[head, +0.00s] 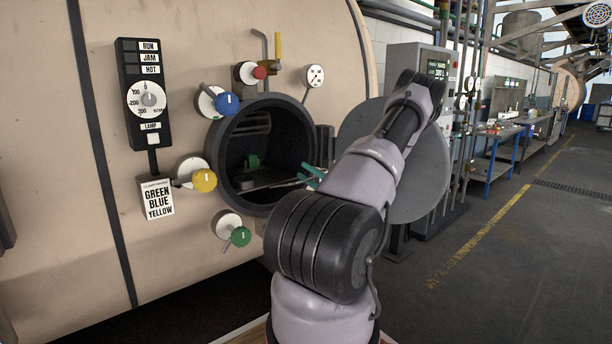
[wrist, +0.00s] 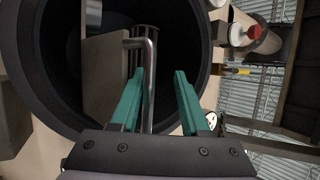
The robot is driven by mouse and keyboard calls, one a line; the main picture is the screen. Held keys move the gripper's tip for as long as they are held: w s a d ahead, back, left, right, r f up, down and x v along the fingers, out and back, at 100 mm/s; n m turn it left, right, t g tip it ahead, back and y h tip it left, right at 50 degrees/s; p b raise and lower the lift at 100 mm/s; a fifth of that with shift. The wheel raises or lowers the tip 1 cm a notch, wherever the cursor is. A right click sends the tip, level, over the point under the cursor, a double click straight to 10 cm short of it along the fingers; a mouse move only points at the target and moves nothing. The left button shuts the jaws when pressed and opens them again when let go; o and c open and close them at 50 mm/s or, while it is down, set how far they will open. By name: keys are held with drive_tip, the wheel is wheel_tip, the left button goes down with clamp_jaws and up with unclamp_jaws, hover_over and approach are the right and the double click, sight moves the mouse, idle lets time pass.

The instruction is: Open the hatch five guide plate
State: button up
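The round open hatch (head: 262,150) is a dark opening in the beige vessel. Its grey disc door (head: 428,170) stands swung open to the right, partly behind my arm. In the wrist view, a grey plate (wrist: 105,75) stands inside the opening; it is probably the guide plate. A bent metal handle bar (wrist: 153,75) is beside it. My gripper (wrist: 161,72) is open, with teal fingers pointing into the opening. The bar shows between the fingers, closer to the left one; I cannot tell whether they touch. The gripper (head: 313,174) also shows at the hatch's right rim in the head view.
Blue (head: 227,103), yellow (head: 204,180), green (head: 240,236) and red (head: 259,72) knobs surround the hatch. A black control panel (head: 147,95) and a colour-word sign (head: 157,198) are at the left. The aisle floor (head: 520,240) at the right is clear.

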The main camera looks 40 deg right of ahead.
drive_tip(key=shift+w+a, duration=0.1)
drive_tip(key=shift+a, duration=0.05)
drive_tip(key=shift+f, duration=0.1)
drive_tip(key=v, duration=1.1)
